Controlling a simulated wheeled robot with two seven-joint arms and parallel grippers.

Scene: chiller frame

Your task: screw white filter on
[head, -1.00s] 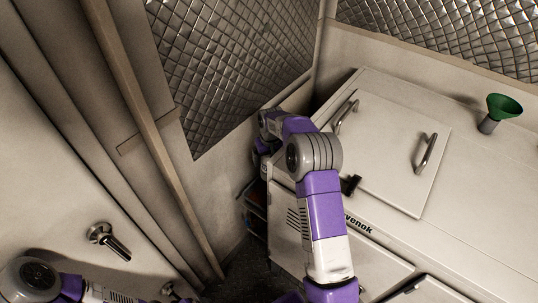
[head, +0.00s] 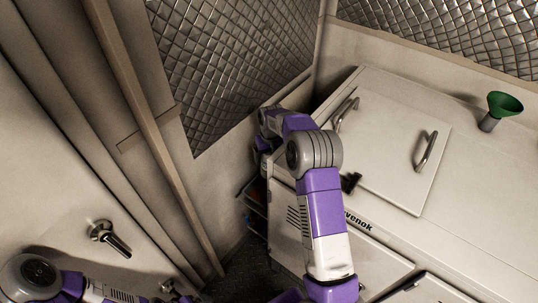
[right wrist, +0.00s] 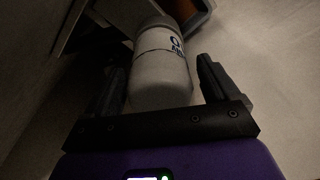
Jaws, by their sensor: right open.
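The white filter (right wrist: 162,72) is a pale cylinder with dark lettering near its far end. It shows in the right wrist view, between the fingers of my open right gripper (right wrist: 163,82). Dark gaps show on both sides of it, and I cannot tell whether a finger touches it. In the head view my right arm reaches down the left side of the chiller, which hides its gripper and the filter. My left arm shows only as a link at the bottom left of the head view; its gripper is out of the picture.
The chiller cabinet (head: 470,215) with a handled lid (head: 385,150) fills the right side. A green funnel (head: 503,105) stands on top. A wall with a metal door handle (head: 108,238) is at left. The gap between wall and chiller is narrow.

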